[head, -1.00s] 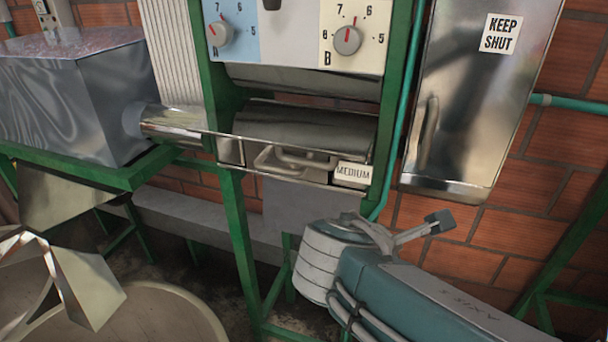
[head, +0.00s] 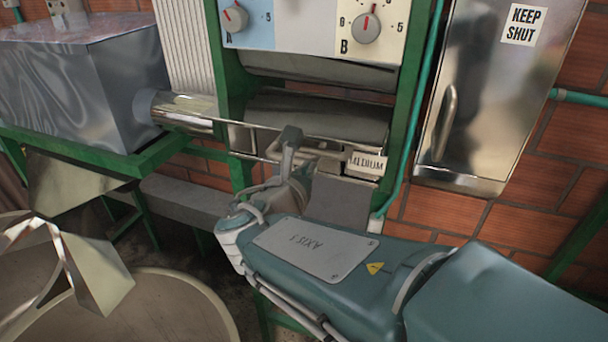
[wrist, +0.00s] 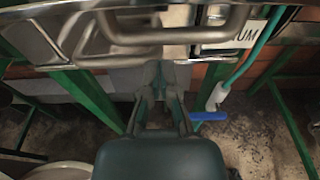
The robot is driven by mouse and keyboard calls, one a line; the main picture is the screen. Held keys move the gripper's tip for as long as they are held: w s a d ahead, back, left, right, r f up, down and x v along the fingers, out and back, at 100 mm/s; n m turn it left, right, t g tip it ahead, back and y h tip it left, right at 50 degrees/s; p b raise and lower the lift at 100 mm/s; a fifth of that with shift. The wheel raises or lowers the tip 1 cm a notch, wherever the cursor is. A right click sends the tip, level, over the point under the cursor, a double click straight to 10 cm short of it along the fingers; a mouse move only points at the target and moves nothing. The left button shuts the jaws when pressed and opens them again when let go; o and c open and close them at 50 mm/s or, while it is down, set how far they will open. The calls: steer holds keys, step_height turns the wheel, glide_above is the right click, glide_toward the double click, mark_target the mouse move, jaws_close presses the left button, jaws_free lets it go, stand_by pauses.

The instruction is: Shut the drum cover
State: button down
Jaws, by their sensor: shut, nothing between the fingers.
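Low at the front of the green-framed machine, a shiny metal cover with a bent bar handle (head: 325,153) and a MEDIUM label (head: 367,163) lies below the exposed drum (head: 318,118). I take it for the drum cover, hanging open. My gripper (head: 291,133) is shut and empty, raised in front of the handle. In the wrist view, the handle (wrist: 150,38) crosses the top, and my gripper (wrist: 165,68) points up at it from just below. I cannot tell whether they touch. My gripper hides part of the cover's edge in the head view.
A metal cabinet (head: 490,95) marked KEEP SHUT hangs at the right. Dials A (head: 234,17) and B (head: 366,27) sit above the drum. A metal tank (head: 85,95) stands at left, with a round tub (head: 165,300) below. A blue lever (wrist: 208,116) shows under the cover.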

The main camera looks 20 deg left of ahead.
steer(key=shift+w+d+f, duration=0.1)
steer(key=shift+w+d, duration=0.05)
steer(key=shift+w, duration=0.4)
steer(key=shift+w+d, duration=0.35)
steer(key=shift+a, duration=0.25)
steer(key=shift+s+r+g, duration=0.15)
steer(key=shift+r+g, duration=0.1)
steer(key=shift+g, duration=0.05)
